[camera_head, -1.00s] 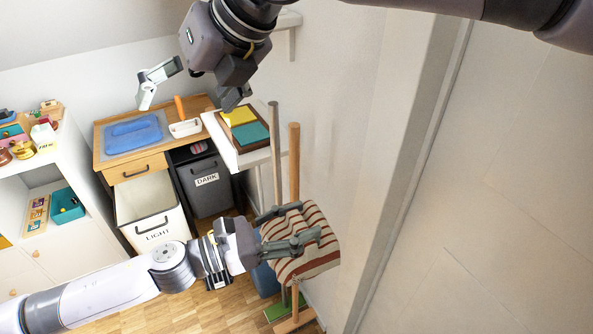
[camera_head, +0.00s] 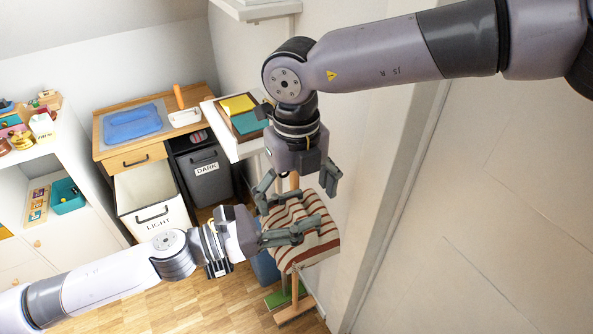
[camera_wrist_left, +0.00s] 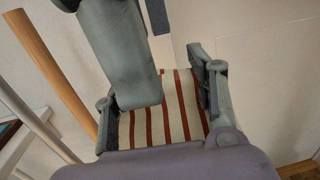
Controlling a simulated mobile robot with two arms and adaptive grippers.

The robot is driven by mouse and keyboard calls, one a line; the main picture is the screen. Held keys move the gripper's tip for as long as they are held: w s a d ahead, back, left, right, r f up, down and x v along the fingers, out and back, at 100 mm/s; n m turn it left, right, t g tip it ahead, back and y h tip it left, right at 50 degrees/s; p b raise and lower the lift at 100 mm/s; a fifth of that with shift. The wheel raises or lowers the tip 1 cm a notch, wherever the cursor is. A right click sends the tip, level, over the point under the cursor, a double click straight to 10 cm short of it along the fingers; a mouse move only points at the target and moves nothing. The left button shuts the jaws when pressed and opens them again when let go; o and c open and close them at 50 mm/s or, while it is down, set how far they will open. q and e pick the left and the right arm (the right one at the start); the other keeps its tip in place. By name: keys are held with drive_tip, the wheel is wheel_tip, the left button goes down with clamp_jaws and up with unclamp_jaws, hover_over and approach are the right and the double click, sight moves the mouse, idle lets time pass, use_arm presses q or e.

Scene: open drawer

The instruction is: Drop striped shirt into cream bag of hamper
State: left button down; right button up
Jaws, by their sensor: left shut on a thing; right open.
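The striped shirt (camera_head: 318,248), cream with red-brown stripes, hangs folded from my left gripper (camera_head: 284,218), which is shut on it. The shirt also shows between the fingers in the left wrist view (camera_wrist_left: 178,118). My right gripper (camera_head: 298,184) is open just above the shirt, its fingers spread close to the left gripper; I cannot tell whether they touch the shirt. The cream bag (camera_head: 158,221) of the hamper, marked LIGHT, stands open to the left, beyond my left arm. It looks empty in the part I see.
A dark bag (camera_head: 211,185) marked DARK stands right of the cream bag, under the wooden counter (camera_head: 103,148). A white shelf unit (camera_head: 78,235) is at the left. Wooden poles (camera_wrist_left: 52,72) and a wall are close to the shirt.

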sight(297, 209)
drive_tip(key=shift+f, duration=2.25)
use_arm(q)
drive_tip(key=shift+r, duration=0.1)
use_arm(e)
drive_tip(key=c, duration=1.2)
use_arm(q)
drive_tip(key=shift+r, duration=0.25)
use_arm(e)
drive_tip(key=shift+d+f, duration=0.1)
drive_tip(key=shift+f, duration=0.05)
drive_tip(key=c, duration=0.9)
drive_tip(key=shift+s, duration=0.1)
clamp_jaws()
use_arm(q)
drive_tip(key=shift+d, duration=0.1)
drive_tip(key=c, duration=1)
unclamp_jaws()
drive_tip(key=shift+c, duration=0.2)
drive_tip(key=o, duration=0.4)
drive_tip(key=shift+f, duration=0.25)
